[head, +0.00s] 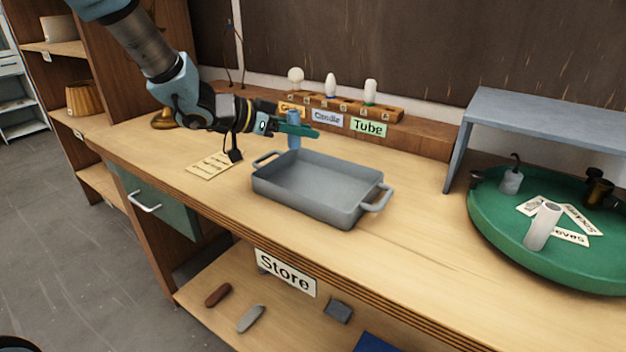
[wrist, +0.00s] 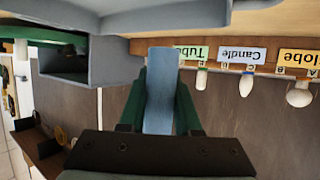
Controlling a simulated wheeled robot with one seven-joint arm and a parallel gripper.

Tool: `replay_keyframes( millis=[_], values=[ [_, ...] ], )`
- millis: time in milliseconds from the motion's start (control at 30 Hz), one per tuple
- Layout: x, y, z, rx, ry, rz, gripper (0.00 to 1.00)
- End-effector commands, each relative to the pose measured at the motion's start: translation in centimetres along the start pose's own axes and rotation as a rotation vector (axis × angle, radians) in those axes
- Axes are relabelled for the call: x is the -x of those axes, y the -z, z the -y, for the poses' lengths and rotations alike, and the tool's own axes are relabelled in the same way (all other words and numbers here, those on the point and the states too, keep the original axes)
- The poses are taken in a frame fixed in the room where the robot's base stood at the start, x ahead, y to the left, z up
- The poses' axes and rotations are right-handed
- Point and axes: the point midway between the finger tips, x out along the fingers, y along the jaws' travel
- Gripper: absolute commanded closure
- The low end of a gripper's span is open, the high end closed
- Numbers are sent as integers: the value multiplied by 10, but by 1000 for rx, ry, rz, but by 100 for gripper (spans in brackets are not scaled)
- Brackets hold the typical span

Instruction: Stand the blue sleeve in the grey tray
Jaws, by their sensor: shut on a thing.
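The blue sleeve (head: 294,143) is upright in my gripper (head: 300,130), near the back left rim of the grey tray. In the wrist view the sleeve (wrist: 160,85) shows between the two green fingers (wrist: 160,105), which are shut on it. The grey tray (head: 335,206) sits on the bench, with a handle at each end, and looks empty. Its grey side (wrist: 170,14) also shows along the top of the wrist view. Whether the sleeve's lower end is above the tray or behind its rim I cannot tell.
A wooden rack (head: 386,112) with several bulbs and labels stands behind the tray. A green round turntable (head: 490,222) on the right holds a white sleeve (head: 542,226) and cards, partly under a grey shelf (head: 545,105). A paper note (head: 208,166) lies left. Bench right of the tray is clear.

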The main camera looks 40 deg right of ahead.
Motion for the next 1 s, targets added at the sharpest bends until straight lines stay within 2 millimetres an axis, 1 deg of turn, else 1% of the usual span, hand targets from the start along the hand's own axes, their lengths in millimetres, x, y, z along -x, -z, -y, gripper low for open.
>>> replay_keyframes(
  millis=[33,100,333,500,600,967,1000],
  values=[
    [-4,-10,0,6,-2,2,100],
    [-9,-21,0,6,-2,2,100],
    [-18,-43,0,3,-1,1,100],
    [-27,-64,-1,4,-2,0,100],
    [-30,-71,-1,1,-1,0,100],
    [-31,-74,0,1,-1,0,100],
    [-31,-74,0,0,-1,0,65]
  ],
)
